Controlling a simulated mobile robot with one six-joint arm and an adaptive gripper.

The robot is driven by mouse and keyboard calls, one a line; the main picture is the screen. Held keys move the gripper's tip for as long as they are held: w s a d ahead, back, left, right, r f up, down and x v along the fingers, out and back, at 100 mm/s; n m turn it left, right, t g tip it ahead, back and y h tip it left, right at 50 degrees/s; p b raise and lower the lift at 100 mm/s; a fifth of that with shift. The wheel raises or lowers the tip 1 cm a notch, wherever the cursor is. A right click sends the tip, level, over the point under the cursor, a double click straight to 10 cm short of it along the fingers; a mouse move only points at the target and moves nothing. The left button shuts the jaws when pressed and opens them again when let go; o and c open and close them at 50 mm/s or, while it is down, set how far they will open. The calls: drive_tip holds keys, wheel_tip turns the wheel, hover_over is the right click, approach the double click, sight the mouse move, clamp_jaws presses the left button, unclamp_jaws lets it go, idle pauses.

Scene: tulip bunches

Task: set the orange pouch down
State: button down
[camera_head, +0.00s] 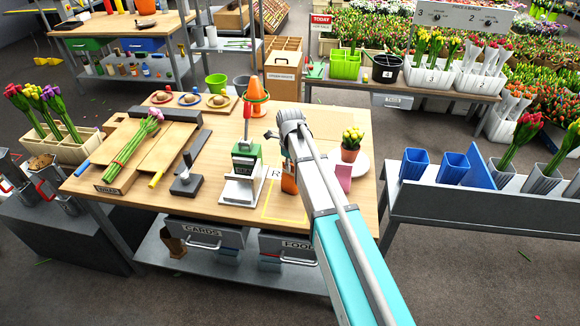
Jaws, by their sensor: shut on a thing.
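The orange pouch (289,184) is upright at the end of my arm, just left of the teal and grey arm link that partly hides it. My gripper (288,167) points down and is shut on the pouch; its fingers are mostly hidden. The pouch is over or at a yellow-outlined square (268,214) on the wooden table (226,132), with a letter marking at its upper left. I cannot tell whether the pouch bottom touches the table.
A green and white stamp-like device (243,170) stands left of the square. An orange cone-shaped thing (256,92) is behind. Pink tulips (133,152) lie on a board at left.

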drive_tip(key=shift+f, duration=0.15)
drive_tip(key=c, duration=0.7)
unclamp_jaws()
wheel_tip(320, 180, up, 12)
drive_tip(key=p, duration=1.2)
idle(0.4)
